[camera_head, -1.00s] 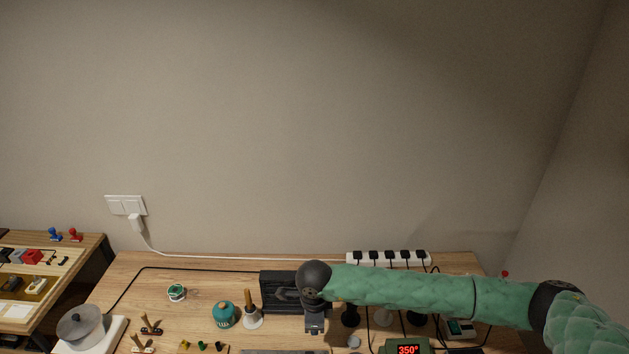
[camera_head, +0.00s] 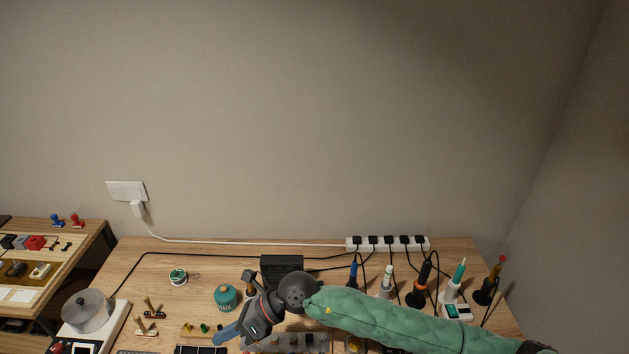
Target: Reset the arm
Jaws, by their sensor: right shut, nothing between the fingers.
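A black boxy unit (camera_head: 282,264), which looks like the fan, stands at the back middle of the wooden bench. Its lower part is partly covered by my right arm and wrist, and I cannot make out a switch on it. My right gripper (camera_head: 226,335) is in front of it and to the left, pointing down-left, with its blue-grey fingers shut and empty. It appears apart from the unit. My left gripper is not in view.
A teal flux jar (camera_head: 225,297) stands just left of my right wrist. A solder spool (camera_head: 178,276) lies farther left. Several corded irons stand at the right, before a white power strip (camera_head: 388,244). A grey pot (camera_head: 86,310) is at far left.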

